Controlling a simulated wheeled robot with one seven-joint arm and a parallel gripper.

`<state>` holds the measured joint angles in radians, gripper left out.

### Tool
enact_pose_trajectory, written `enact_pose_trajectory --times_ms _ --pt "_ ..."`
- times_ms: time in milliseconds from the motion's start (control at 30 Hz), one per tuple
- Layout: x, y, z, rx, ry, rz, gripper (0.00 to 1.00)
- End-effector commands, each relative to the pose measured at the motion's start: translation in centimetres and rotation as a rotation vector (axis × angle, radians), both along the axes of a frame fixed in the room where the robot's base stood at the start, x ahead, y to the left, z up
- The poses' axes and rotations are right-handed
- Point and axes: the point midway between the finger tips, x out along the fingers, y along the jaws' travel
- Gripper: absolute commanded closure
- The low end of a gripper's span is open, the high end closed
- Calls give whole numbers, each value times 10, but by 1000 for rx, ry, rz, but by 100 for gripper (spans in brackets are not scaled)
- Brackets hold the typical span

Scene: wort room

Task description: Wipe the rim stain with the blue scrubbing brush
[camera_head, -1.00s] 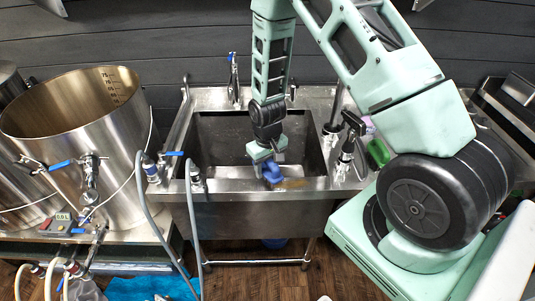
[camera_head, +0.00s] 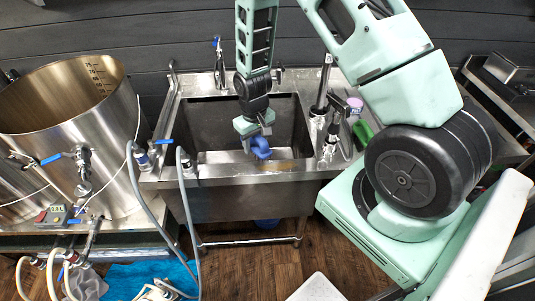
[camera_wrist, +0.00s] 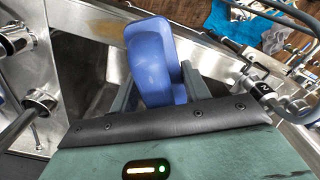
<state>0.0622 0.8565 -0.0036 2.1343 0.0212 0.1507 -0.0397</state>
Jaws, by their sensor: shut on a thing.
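My gripper (camera_head: 254,133) is shut on the blue scrubbing brush (camera_head: 260,148), which hangs over the front part of the steel sink basin. In the wrist view the brush (camera_wrist: 155,58) sits between the two fingers, and its bristles are hidden. The rim stain (camera_head: 286,165) is a brownish patch on the sink's front rim, just right of and nearer than the brush. It also shows in the wrist view (camera_wrist: 103,38), left of the brush. The brush looks apart from the stain; whether it touches the rim I cannot tell.
The steel sink (camera_head: 235,180) has taps at the back. A grey hose (camera_head: 185,215) hangs over its front left. A large steel kettle (camera_head: 70,110) stands at the left. A black-handled fitting (camera_head: 332,135) and a green bottle (camera_head: 363,132) stand at the right.

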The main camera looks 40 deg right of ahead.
Motion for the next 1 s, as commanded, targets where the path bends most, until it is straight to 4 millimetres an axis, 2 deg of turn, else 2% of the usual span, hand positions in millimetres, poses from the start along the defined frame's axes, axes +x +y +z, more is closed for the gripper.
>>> enact_pose_trajectory --times_ms 300,667,1000 --pt "7 4 -13 5 -4 2 82" --pt "8 5 -13 0 0 2 82" --pt "3 4 -41 0 1 1 82"
